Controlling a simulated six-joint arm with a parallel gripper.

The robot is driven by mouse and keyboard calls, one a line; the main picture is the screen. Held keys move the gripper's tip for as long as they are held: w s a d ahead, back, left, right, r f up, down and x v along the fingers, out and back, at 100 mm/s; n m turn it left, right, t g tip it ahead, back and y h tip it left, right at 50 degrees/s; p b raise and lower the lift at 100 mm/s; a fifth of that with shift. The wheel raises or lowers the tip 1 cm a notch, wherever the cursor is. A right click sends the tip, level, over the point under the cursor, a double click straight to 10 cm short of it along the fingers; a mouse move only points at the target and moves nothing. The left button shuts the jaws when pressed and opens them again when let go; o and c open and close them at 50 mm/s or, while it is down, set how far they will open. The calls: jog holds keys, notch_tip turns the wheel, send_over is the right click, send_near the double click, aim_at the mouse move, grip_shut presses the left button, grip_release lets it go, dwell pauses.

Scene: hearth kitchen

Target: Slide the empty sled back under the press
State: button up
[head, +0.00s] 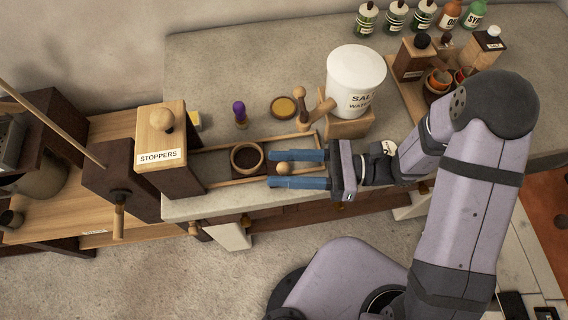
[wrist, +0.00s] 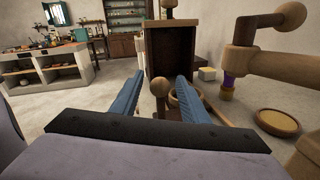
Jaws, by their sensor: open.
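The sled (head: 236,172) is a dark plate with a round wooden ring (head: 247,145) on it, between pale wooden rails on the counter. The ring looks empty, with a dark inside. A round wooden knob (head: 283,168) is at its right end. My gripper (head: 270,169) is open, with its blue fingers on either side of the knob. The knob also shows between the fingers in the wrist view (wrist: 160,87); I cannot tell whether they touch it. The tall wooden box labelled STOPPERS (head: 160,135) stands at the left end of the rails; I cannot tell whether it is the press.
A white salt water crock (head: 356,75) on a wooden stand is behind my gripper, with a wooden tap (head: 302,97) close by. A purple-topped stopper (head: 240,113) and a shallow amber dish (head: 284,107) stand behind the rails. The counter's front edge is close to the rails.

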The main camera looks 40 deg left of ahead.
grip_shut()
jog(key=x, duration=0.4)
jog(key=s+d+x, duration=0.1)
jog(key=x, duration=0.3)
jog(key=s+p+x, duration=0.1)
jog(key=x, duration=0.4)
jog(key=shift+d, duration=0.2)
jog(key=shift+r, duration=0.1)
jog(key=shift+s, duration=0.1)
jog(key=shift+c, duration=0.5)
grip_release()
jog(key=shift+o, duration=0.5)
jog(key=shift+s+a, duration=0.1)
jog(key=shift+a, duration=0.05)
jog(key=shift+d, duration=0.2)
